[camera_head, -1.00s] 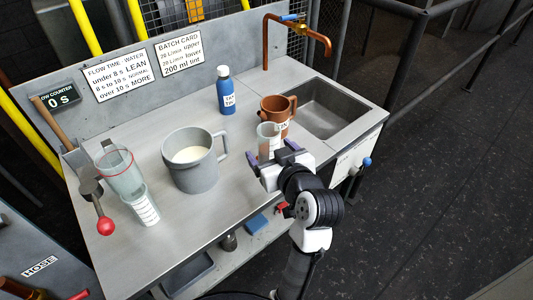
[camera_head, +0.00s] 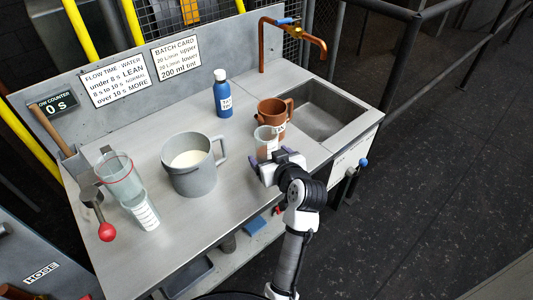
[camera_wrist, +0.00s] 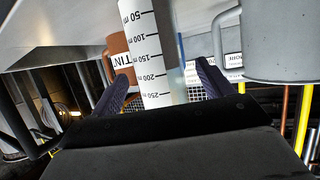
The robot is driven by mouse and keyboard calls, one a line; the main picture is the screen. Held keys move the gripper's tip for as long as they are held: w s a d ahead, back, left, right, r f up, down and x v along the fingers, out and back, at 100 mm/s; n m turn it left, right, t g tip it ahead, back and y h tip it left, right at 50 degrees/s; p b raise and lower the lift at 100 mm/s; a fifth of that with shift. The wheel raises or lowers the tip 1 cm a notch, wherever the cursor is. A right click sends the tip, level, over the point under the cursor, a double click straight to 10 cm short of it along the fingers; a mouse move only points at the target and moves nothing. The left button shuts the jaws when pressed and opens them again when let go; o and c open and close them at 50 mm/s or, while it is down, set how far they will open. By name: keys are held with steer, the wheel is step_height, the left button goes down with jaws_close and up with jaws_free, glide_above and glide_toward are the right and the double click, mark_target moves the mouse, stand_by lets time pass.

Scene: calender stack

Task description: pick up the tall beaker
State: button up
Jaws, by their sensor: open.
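The tall beaker (camera_head: 266,145) is a clear, slim vessel near the front edge of the bench, just in front of the brown mug. In the wrist view it shows large as a white cylinder (camera_wrist: 155,50) with black marks from 50 to 250. My gripper (camera_head: 270,159) is at the beaker's near side. In the wrist view its two dark fingers (camera_wrist: 163,80) stand apart, one on each side of the beaker, with visible gaps. The beaker's lower part is partly hidden by my gripper in the head view.
The brown mug (camera_head: 271,108) stands close behind the beaker, left of the sink (camera_head: 325,110). A grey pitcher (camera_head: 188,178) stands to the left, a blue bottle (camera_head: 223,98) behind. A clear jug (camera_head: 118,175) and marked white cup (camera_head: 145,213) are farther left.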

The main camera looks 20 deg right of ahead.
steer(key=x, duration=0.3)
steer(key=shift+w+p, duration=0.25)
steer(key=shift+p, duration=0.05)
steer(key=c, duration=1.2)
